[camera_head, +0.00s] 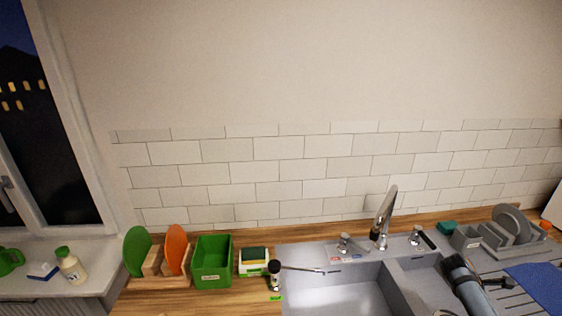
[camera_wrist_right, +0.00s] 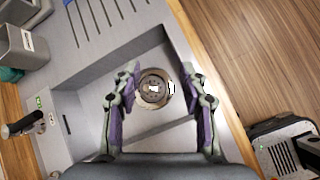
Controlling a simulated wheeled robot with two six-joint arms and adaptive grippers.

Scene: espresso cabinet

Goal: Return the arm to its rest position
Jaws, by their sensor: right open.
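My right gripper (camera_wrist_right: 160,92) is open and empty in the right wrist view. Its two purple-and-grey fingers are spread wide, with a round metal drain (camera_wrist_right: 153,88) showing between them. The gripper points down over a grey sink basin, and no object is between the fingers. In the head view, what looks like part of my right arm shows over the right side of the sink; the fingers cannot be made out there. My left gripper is not in view.
The grey sink (camera_head: 330,290) has a chrome faucet (camera_head: 384,215) behind it. A dish rack (camera_head: 510,228) with plates stands at the right. A green bin (camera_head: 212,262), cutting boards (camera_head: 175,248) and a sponge holder (camera_head: 254,261) line the left counter. The wall above is clear.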

